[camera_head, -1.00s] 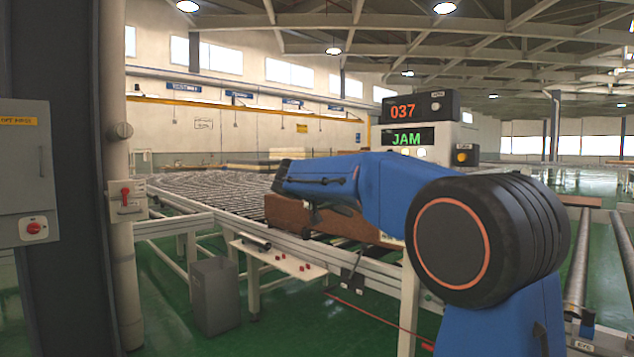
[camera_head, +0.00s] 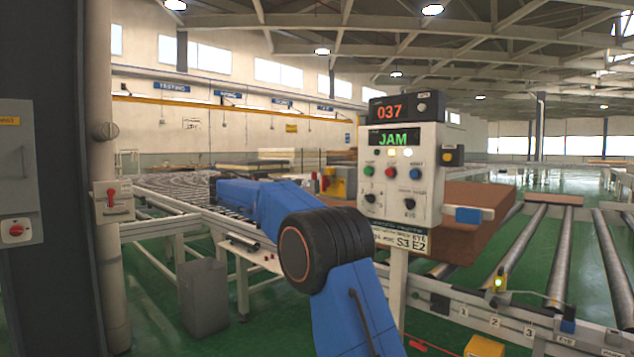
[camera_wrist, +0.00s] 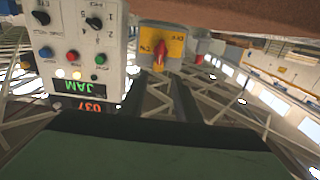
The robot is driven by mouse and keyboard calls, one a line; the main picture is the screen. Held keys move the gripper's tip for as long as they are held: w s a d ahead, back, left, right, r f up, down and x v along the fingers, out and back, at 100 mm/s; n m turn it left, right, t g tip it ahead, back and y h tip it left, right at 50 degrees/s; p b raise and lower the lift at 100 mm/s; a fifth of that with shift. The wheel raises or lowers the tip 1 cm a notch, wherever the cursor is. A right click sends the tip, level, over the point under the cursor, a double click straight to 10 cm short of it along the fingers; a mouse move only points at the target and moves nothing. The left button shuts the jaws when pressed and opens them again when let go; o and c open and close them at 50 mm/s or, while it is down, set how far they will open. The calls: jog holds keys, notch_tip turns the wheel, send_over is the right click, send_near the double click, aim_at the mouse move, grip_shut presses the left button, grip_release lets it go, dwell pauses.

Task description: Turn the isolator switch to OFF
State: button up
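In the wrist view, which is upside down, a red rotary handle (camera_wrist: 160,52) stands on a yellow plate (camera_wrist: 174,42), beside the control panel (camera_wrist: 78,40). Its lettering is too small to read surely. Two dark fingers of my gripper (camera_wrist: 161,84) show below the handle, apart from each other with nothing between them. I cannot tell how close they are to it. In the head view, the panel (camera_head: 402,135) reads 037 and JAM; a yellow item (camera_head: 345,178) shows partly at its left. My gripper cannot be made out there.
A grey box with a red handle (camera_head: 112,196) is on the left pipe, near a cabinet with a red button (camera_head: 16,231). Roller conveyors (camera_head: 550,250) run right. A grey bin (camera_head: 203,297) stands on the green floor.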

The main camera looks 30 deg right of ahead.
aim_at(322, 179)
jog(key=x, duration=1.5)
grip_shut()
